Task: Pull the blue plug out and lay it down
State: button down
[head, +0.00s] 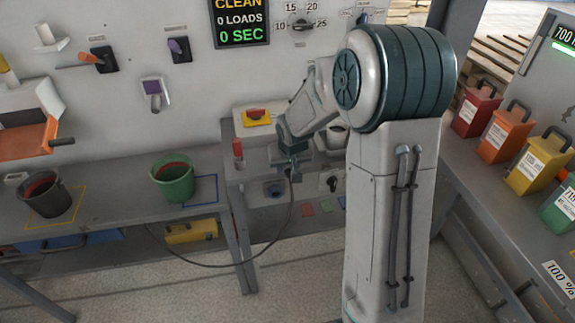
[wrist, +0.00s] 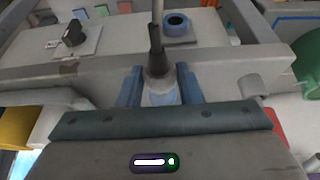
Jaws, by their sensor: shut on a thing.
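My gripper (head: 289,163) is in front of the wall panel, above the right-hand bench section. In the wrist view its two blue fingers (wrist: 160,82) close on both sides of the plug (wrist: 161,96), a pale blue body with a black sleeve. A cable (head: 283,232) runs from the plug down and away to the left. A round blue socket (wrist: 176,24) with a dark opening lies apart from the held plug; it also shows below my gripper in the head view (head: 274,190). Most of the plug is hidden by the fingers and gripper body.
A green bucket (head: 172,181) and a dark bucket (head: 45,195) stand on the left bench. A black knob on a pale plate (wrist: 73,35) is left of the socket. Red, orange, yellow and green containers (head: 478,107) line the right bench. My arm blocks the middle right.

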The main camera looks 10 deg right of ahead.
jog(key=c, duration=0.9)
grip_release()
jog(key=shift+r, duration=0.1)
jog(key=v, duration=1.4)
jog(key=shift+g, duration=0.8)
jog(key=s, duration=2.2)
jog(key=shift+d, duration=0.25)
